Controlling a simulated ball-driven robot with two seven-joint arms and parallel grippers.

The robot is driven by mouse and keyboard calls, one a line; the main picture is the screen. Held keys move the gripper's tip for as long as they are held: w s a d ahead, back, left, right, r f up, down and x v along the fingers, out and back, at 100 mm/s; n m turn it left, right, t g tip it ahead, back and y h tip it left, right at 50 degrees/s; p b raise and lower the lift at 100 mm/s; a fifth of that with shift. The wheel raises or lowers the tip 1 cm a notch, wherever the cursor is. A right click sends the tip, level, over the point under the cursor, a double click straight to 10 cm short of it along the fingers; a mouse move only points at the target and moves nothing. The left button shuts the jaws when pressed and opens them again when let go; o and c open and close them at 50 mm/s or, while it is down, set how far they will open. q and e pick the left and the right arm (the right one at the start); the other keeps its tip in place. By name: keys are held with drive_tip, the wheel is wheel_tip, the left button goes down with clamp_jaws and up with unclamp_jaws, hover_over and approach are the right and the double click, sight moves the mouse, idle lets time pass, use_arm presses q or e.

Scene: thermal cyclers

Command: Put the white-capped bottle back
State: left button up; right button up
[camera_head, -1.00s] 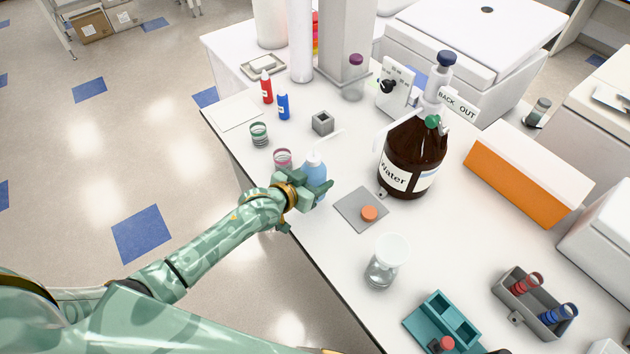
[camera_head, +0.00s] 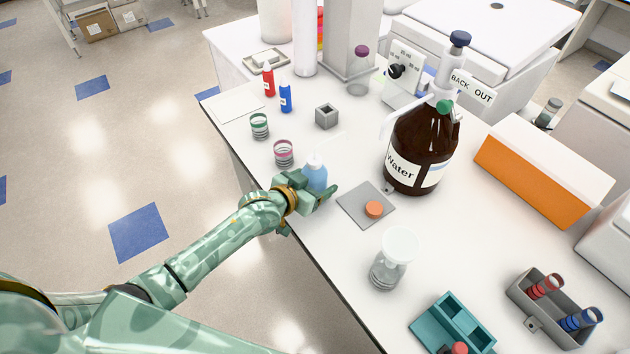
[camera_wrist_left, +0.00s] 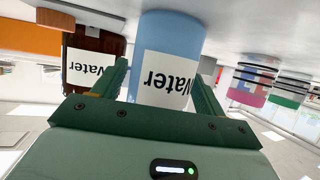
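A light-blue wash bottle (camera_head: 316,177) with a white cap and thin spout is at the left edge of the white bench. It also shows in the left wrist view (camera_wrist_left: 172,50), upside down, with a "Water" label. My left gripper (camera_head: 312,198) is around its body, one finger on each side, and appears shut on it. In the left wrist view the gripper (camera_wrist_left: 160,92) has the bottle between its fingers. Whether the bottle's base touches the bench is hidden. My right gripper is not in view.
A grey pad (camera_head: 352,205) with an orange cap (camera_head: 374,209) lies just right of the held bottle. A brown Water bottle (camera_head: 420,148) stands behind it. A teal rack (camera_head: 450,322) is at the front.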

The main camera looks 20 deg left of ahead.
use_arm(q)
drive_tip(key=shift+s+a, duration=0.1)
drive_tip(key=shift+r, duration=0.25)
drive_tip(key=shift+s+a+r+p, duration=0.1)
drive_tip(key=shift+s+r+p, duration=0.05)
drive_tip(key=shift+s+p, duration=0.15)
drive_tip(key=p+v, duration=0.2)
drive_tip(key=v, duration=0.9)
drive_tip(key=shift+p, duration=0.35)
drive_tip(key=shift+s, duration=0.1)
idle(0.5)
